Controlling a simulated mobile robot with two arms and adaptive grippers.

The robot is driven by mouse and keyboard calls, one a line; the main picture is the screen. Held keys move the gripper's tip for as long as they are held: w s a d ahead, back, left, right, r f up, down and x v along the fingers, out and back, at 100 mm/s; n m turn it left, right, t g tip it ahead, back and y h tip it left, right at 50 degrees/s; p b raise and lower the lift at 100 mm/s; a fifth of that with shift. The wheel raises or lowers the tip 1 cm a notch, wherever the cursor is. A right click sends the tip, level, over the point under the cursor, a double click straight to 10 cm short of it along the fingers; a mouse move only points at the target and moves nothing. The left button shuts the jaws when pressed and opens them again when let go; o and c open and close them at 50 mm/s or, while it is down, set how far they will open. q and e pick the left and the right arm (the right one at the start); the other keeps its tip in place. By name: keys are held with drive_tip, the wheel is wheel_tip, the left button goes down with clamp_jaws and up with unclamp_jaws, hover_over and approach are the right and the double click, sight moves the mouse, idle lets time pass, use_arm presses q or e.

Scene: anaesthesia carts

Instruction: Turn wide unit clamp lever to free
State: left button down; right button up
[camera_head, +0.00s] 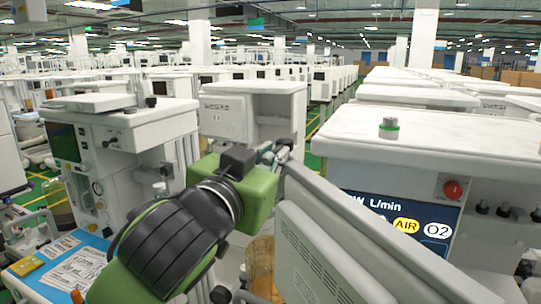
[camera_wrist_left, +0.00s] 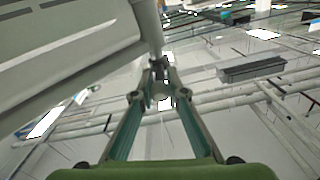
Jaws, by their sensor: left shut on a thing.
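My left gripper (camera_head: 277,152) reaches in from the left, at the upper end of a long grey-white unit (camera_head: 335,255) with vent slots. In the left wrist view the unit (camera_wrist_left: 65,50) fills the upper left, and the gripper (camera_wrist_left: 160,88) has its teal fingers converged. They are shut on a small part at the unit's end, which I take to be the clamp lever (camera_wrist_left: 157,66). The lever is mostly hidden by the fingers and its angle is unclear. My right gripper is in neither view.
A white cart (camera_head: 425,140) with a blue gas screen (camera_head: 405,222) and a red knob (camera_head: 453,190) stands close on the right. Another cart (camera_head: 120,125) stands left, with a blue tray (camera_head: 25,268) of papers below. More carts fill the hall behind.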

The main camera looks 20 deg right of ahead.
use_arm(q)
drive_tip(key=c, duration=2.1)
unclamp_jaws()
drive_tip(key=shift+c, duration=0.2)
drive_tip(key=v, duration=1.2)
drive_tip(key=shift+f, duration=0.1)
